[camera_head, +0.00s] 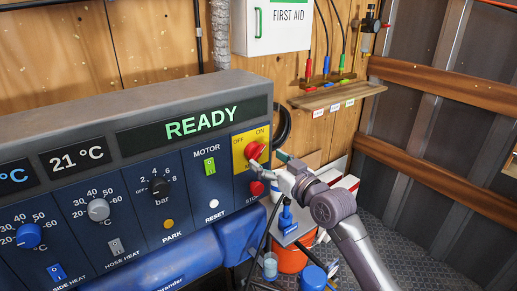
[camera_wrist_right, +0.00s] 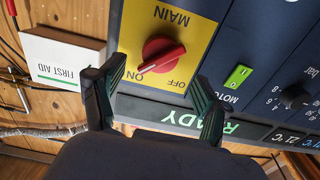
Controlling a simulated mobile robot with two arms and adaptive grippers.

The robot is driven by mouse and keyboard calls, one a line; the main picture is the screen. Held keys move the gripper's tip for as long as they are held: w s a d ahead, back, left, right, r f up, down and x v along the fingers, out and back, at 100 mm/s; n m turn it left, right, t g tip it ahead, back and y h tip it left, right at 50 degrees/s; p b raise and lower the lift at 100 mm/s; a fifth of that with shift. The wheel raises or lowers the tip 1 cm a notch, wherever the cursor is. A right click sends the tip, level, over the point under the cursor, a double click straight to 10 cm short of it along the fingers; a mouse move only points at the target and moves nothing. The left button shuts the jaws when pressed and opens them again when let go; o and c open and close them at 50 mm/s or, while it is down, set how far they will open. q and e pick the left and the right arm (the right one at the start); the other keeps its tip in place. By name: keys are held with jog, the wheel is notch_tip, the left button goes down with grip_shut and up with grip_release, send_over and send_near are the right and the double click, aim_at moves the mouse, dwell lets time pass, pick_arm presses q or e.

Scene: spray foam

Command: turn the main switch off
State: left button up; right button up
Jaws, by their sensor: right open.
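The main switch (camera_head: 254,151) is a red rotary knob on a yellow plate (camera_head: 238,142) at the right end of the machine's panel. In the right wrist view the main switch (camera_wrist_right: 163,52) appears upside down, and its red handle slants toward the ON label. My right gripper (camera_head: 267,160) is in front of the plate, just right of and below the knob. In the wrist view its two fingers (camera_wrist_right: 155,92) are spread apart with nothing between them, and the knob lies beyond the tips. I cannot tell if a fingertip touches it. My left gripper is not in view.
A red stop button (camera_head: 256,188) sits just below the switch. The green motor switch (camera_head: 210,166) and the READY display (camera_head: 200,124) are to the left. A first aid box (camera_head: 270,25) hangs above. An orange bucket (camera_head: 290,259) stands below my right arm.

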aim_at(259, 154)
jog(key=x, duration=0.3)
jog(key=shift+w+a+r+p, duration=0.15)
jog(key=shift+w+a+p, duration=0.1)
jog(key=shift+w+p, duration=0.05)
jog(key=shift+w+a, duration=0.2)
jog(key=shift+w, duration=0.1)
jog(key=c, duration=1.1)
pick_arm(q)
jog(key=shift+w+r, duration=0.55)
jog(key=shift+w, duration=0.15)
pick_arm(e)
jog(key=shift+c, duration=0.2)
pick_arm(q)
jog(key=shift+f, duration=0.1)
